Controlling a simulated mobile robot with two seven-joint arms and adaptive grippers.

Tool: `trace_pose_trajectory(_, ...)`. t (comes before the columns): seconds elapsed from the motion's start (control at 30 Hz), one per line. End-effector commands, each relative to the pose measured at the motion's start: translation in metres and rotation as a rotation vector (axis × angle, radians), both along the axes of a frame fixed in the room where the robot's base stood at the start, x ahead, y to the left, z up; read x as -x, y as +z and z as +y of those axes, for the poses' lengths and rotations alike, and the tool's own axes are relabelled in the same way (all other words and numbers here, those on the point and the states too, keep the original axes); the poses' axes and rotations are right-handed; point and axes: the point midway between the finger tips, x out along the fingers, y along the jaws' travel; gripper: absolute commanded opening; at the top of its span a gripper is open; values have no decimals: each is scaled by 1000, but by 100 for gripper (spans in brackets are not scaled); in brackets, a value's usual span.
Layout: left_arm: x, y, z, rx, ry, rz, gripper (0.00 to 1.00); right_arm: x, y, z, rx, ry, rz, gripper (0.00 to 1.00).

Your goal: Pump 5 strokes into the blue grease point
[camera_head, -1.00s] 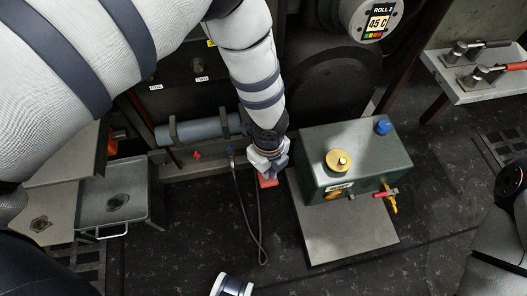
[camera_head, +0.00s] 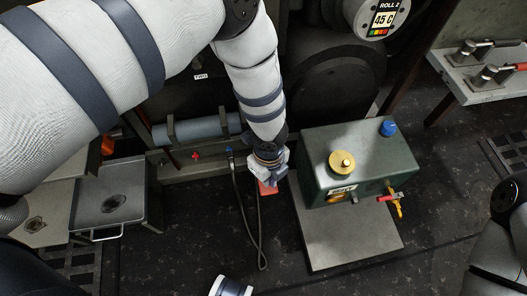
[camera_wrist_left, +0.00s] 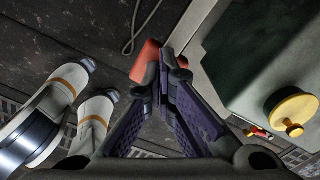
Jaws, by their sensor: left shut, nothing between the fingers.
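The blue grease point (camera_head: 229,150) sits low on the machine's front, right of a red point (camera_head: 195,155). A dark hose (camera_head: 240,205) runs from at or just below the blue point to the floor and loops back up toward my left gripper. My left gripper (camera_head: 268,184) points down left of the green box (camera_head: 365,155). Its fingers are shut with nothing between them. A red block-like piece (camera_head: 267,189) is at the fingertips; in the left wrist view this red piece (camera_wrist_left: 146,62) lies beside them. Whether they touch is unclear.
The green box has a brass knob (camera_head: 342,164), a blue cap (camera_head: 387,128) and a red-handled valve (camera_head: 390,198), and stands on a grey plate (camera_head: 350,240). A metal tray (camera_head: 110,215) is at left, a shelf with clamps (camera_head: 480,85) at right. Floor in front is clear.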

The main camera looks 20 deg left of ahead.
Motion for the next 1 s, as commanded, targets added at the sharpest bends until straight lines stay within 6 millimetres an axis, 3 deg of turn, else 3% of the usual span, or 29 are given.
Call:
trace_pose_trajectory(0.7,-1,85,0,0,1,-4,0,-29,46,0,0,0,-91,40)
trace_pose_trajectory(1.0,0,83,0,0,0,1,0,-28,45,0,0,0,-89,40)
